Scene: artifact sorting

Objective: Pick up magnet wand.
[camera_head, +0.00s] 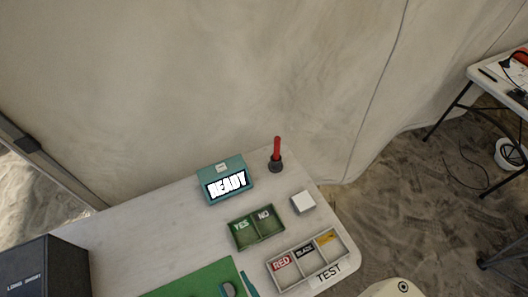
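A red upright stick (277,147) with a dark round base stands at the far right part of the white table; it looks like the magnet wand. I cannot tell if the dark part is its head or a separate holder. My gripper does not show in the head view. A pale rounded part at the bottom right edge appears to be my arm.
A teal box (217,170) reading READY stands left of the stick. A green YES/NO tray (252,244), a white block (303,203), a RED/BLACK tray (277,252), a green mat (195,281) and a black box (45,268) share the table (135,225). The fabric wall is close behind.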

